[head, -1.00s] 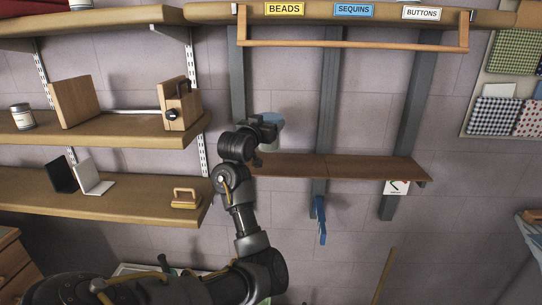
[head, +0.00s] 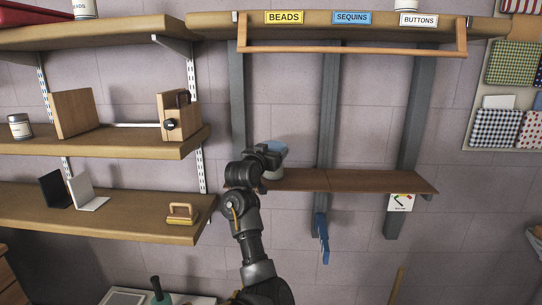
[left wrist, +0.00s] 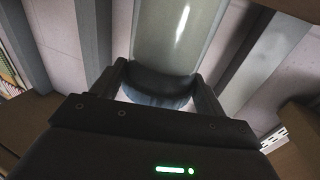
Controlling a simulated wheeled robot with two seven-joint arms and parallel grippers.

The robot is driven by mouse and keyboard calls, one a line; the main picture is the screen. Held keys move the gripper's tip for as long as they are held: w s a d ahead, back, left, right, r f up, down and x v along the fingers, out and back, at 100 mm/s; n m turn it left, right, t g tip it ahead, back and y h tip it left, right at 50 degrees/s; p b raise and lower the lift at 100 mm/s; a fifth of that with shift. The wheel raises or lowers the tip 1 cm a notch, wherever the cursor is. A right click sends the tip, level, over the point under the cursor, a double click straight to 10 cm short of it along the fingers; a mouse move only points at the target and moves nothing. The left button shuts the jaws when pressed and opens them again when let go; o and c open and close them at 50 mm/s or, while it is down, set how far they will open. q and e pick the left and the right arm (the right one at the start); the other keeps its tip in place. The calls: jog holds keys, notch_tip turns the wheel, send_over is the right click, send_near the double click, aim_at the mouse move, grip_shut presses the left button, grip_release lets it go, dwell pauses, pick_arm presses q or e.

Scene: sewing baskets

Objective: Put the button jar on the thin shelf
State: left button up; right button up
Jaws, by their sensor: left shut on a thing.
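My left gripper (head: 268,158) is shut on the jar, a pale see-through cylinder with a blue lid (head: 277,147). In the left wrist view the jar's greenish-grey body (left wrist: 178,35) stands between the two fingers. The jar looks roughly upright at the left end of the thin shelf (head: 350,181), a narrow brown board on grey uprights. My gripper hides part of the jar and the shelf's left end. I cannot tell whether the jar's base touches the board. The right gripper is not in view.
The rest of the thin shelf is bare. A wooden bar (head: 350,50) hangs above it, under a shelf labelled BEADS, SEQUINS and BUTTONS (head: 418,20). Thicker shelves (head: 110,222) with bookends stand at left. A blue item (head: 322,240) hangs below the board.

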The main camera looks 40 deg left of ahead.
pick_arm(q)
jog(key=shift+f, duration=0.15)
jog(key=o, duration=1.6)
jog(key=shift+c, duration=0.2)
jog(key=shift+s+r, duration=0.1)
jog(key=shift+r, duration=0.1)
jog(key=p+v, duration=0.3)
jog(key=v, duration=0.9)
